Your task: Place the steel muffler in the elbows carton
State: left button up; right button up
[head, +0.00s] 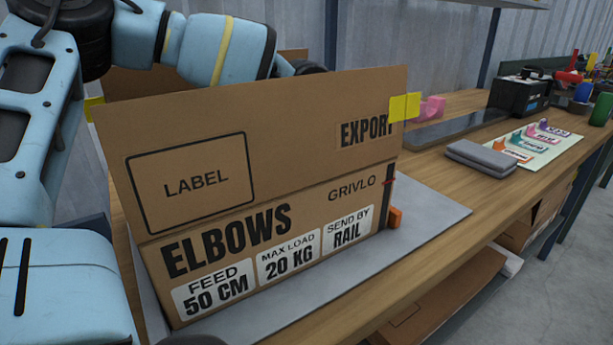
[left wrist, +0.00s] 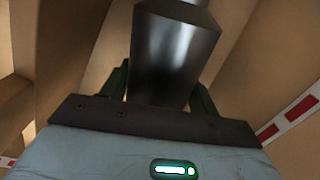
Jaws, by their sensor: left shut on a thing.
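The elbows carton (head: 310,213) stands on the bench, with "ELBOWS" printed on its front and its front flap (head: 290,115) raised. My left arm reaches over from the left behind that flap, which hides my left gripper and the inside of the carton in the head view. In the left wrist view, my left gripper (left wrist: 160,88) is shut on the dark, shiny steel muffler (left wrist: 177,55). Brown cardboard surrounds the muffler there. I cannot tell whether it touches the carton's floor. My right gripper is not in view.
The carton stands on a grey mat (head: 425,220) on the wooden bench. An orange item (head: 395,217) sits against its right side. Further right are a grey folded item (head: 482,157), a dark tablet-like slab (head: 455,129) and a sheet with coloured labels (head: 528,143).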

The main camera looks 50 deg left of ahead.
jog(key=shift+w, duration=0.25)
pick_arm(q)
jog(key=o, duration=1.3)
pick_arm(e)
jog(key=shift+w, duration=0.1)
pick_arm(q)
jog(key=shift+r, duration=0.5)
notch_tip(320, 180, up, 10)
jog(key=shift+r+p, duration=0.1)
jog(key=shift+p, duration=0.95)
jog(key=shift+r, duration=0.5)
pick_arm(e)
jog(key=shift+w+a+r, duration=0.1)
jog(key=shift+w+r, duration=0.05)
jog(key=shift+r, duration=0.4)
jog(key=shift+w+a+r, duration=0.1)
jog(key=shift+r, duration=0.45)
